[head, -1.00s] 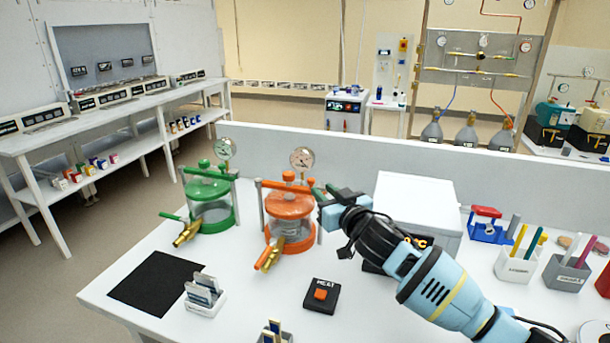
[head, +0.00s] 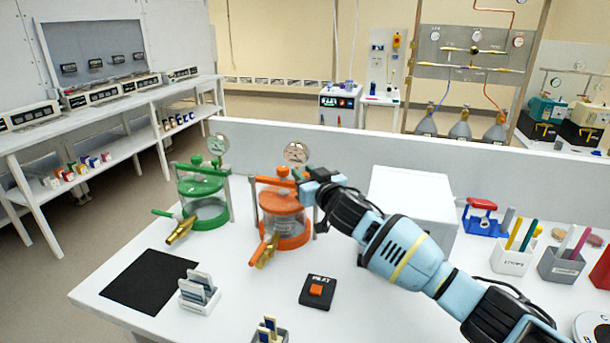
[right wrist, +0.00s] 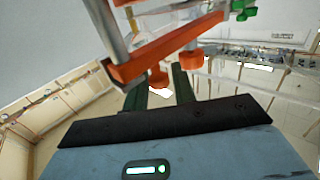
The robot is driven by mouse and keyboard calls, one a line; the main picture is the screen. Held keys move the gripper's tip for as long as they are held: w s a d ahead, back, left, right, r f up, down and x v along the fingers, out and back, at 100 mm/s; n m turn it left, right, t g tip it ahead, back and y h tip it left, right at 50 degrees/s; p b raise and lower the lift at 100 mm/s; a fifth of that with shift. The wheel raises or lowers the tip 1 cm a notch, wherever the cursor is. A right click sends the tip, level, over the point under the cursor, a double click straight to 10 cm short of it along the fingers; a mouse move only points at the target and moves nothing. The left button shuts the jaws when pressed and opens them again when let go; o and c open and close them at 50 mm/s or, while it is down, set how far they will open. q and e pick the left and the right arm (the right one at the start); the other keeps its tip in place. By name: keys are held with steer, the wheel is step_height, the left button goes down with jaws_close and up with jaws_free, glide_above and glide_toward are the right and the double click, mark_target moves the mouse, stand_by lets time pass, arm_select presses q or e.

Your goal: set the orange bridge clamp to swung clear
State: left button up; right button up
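The orange vessel (head: 285,226) stands on the white bench. Its orange bridge clamp (head: 268,181) lies across the lid, with a post on each side and a knob on top. My right gripper (head: 302,178) is at the clamp's right end, its fingertips largely hidden in the head view. In the right wrist view, two dark green fingers (right wrist: 160,90) stand apart with a gap between them. Contact is unclear. My left gripper is out of view.
A green vessel (head: 203,205) with its own clamp stands left of the orange one. A white box (head: 410,195) is close behind my right arm. A black button box (head: 318,292), a black mat (head: 150,282) and pen holders (head: 513,258) share the bench.

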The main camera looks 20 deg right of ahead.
steer(key=shift+c, duration=0.4)
jaws_close()
steer(key=shift+f, duration=0.1)
